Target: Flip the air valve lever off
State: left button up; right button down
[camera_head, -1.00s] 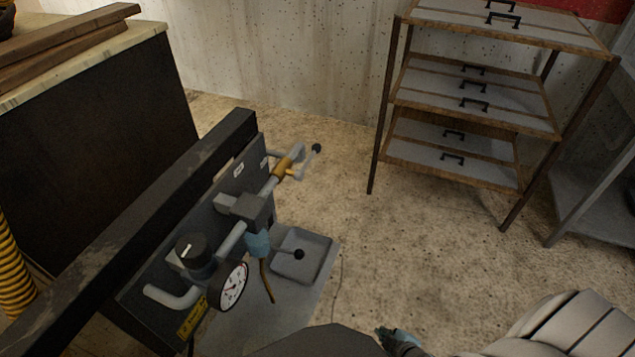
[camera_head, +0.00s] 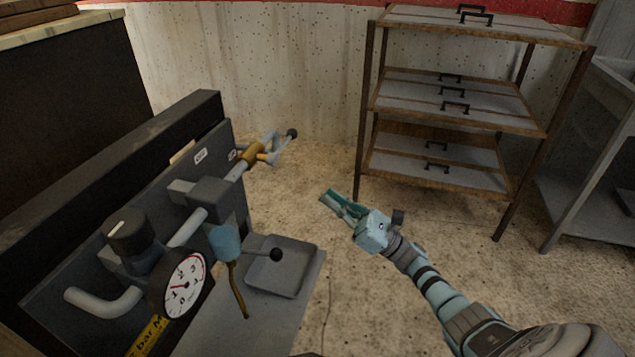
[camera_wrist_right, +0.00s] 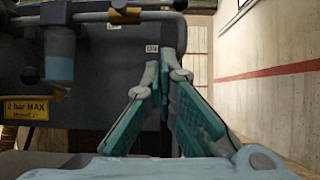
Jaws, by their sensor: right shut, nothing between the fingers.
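A brass air valve (camera_head: 254,152) sits at the far end of the grey pipe on the dark panel (camera_head: 60,240). Its grey lever ends in a black knob (camera_head: 291,133) and points out to the right, away from the panel. My right gripper (camera_head: 334,200) is shut and empty, right of and nearer than the knob, apart from it. In the right wrist view its teal fingers (camera_wrist_right: 165,65) meet at the tips, with brass valve parts (camera_wrist_right: 125,15) at the top; the lever is not clear there. My left gripper is not in view.
A pressure gauge (camera_head: 182,284), a dark regulator knob (camera_head: 127,232) and a blue bowl (camera_head: 225,242) sit along the panel. Floor between is free.

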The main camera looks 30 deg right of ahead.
aim_at(283, 146)
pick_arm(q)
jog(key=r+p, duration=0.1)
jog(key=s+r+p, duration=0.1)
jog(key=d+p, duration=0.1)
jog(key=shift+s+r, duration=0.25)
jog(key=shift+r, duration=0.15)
pick_arm(e)
jog(key=s+d+r+x, duration=0.1)
jog(key=r+x, duration=0.1)
jog(key=x, duration=0.9)
jog(key=shift+r, duration=0.4)
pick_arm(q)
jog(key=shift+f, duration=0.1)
pick_arm(e)
jog(key=shift+w+a, duration=0.1)
